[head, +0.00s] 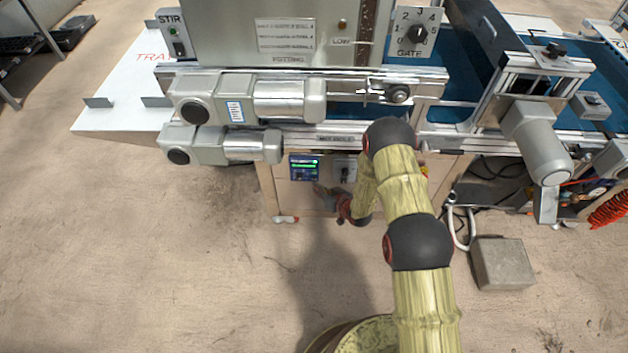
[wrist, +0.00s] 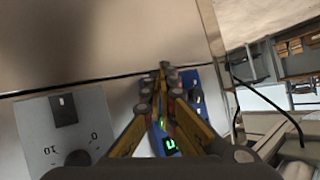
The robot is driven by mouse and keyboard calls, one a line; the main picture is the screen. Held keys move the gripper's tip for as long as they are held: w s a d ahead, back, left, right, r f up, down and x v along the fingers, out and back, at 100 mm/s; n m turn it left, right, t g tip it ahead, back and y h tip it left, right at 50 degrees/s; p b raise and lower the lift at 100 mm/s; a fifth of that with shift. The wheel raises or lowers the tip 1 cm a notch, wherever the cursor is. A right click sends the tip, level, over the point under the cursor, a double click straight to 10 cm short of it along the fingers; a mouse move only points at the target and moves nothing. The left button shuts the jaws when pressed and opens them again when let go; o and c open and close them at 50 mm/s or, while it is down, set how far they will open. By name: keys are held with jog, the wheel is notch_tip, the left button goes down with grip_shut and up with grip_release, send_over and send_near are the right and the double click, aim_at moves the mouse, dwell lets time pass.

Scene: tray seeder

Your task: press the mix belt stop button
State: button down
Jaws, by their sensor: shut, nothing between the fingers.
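A small blue control panel with a lit green display (head: 304,168) is on the front of the machine's lower cabinet. It also shows in the wrist view as a blue strip with green digits (wrist: 171,146), partly hidden behind my fingers. My gripper (head: 318,188) is just below this panel in the head view. In the wrist view my gripper (wrist: 164,72) is shut and empty, fingertips together over the panel's edge. I cannot tell whether they touch it.
A grey switch plate (head: 345,168) with a dark knob is right of the panel; it fills the left of the wrist view (wrist: 66,130). Motors (head: 226,147) overhang the cabinet. A grey block (head: 502,262) lies on the floor at right.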

jog(key=shift+w, duration=0.15)
jog(key=shift+w, duration=0.25)
dwell(0.3)
jog(key=shift+s, duration=0.45)
jog(key=s+p, duration=0.1)
jog(key=s, duration=0.5)
jog(key=shift+p, duration=0.3)
jog(key=shift+a, duration=0.1)
dwell(0.8)
